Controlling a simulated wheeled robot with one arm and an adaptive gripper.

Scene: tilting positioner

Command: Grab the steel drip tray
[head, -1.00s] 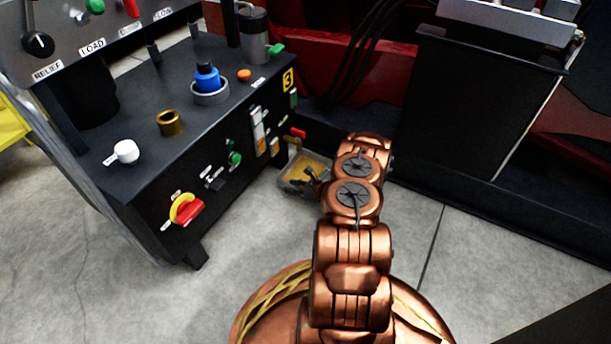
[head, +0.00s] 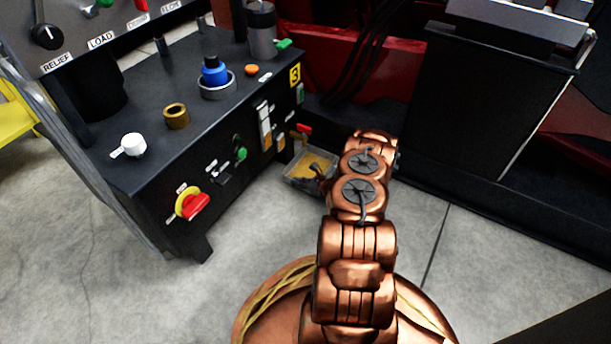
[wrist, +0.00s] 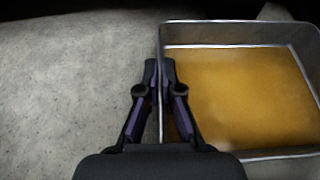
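The steel drip tray (wrist: 240,34) is a shallow rectangular metal pan with amber liquid or residue covering its floor. It fills the right side of the wrist view. In the head view the tray (head: 290,182) is on the floor by the cabinet's foot, partly hidden by my arm. My gripper (wrist: 160,72) straddles the tray's left wall, one finger outside and one inside. The fingers are close together with the thin wall between them, so it looks shut on the wall. In the head view my gripper is mostly hidden behind my arm.
A black control cabinet (head: 150,190) with knobs and switches stands left of the tray. A black machine block (head: 470,110) and red framework (head: 370,65) are behind and right. Bare concrete floor (head: 110,290) lies left of the tray and in front of the cabinet.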

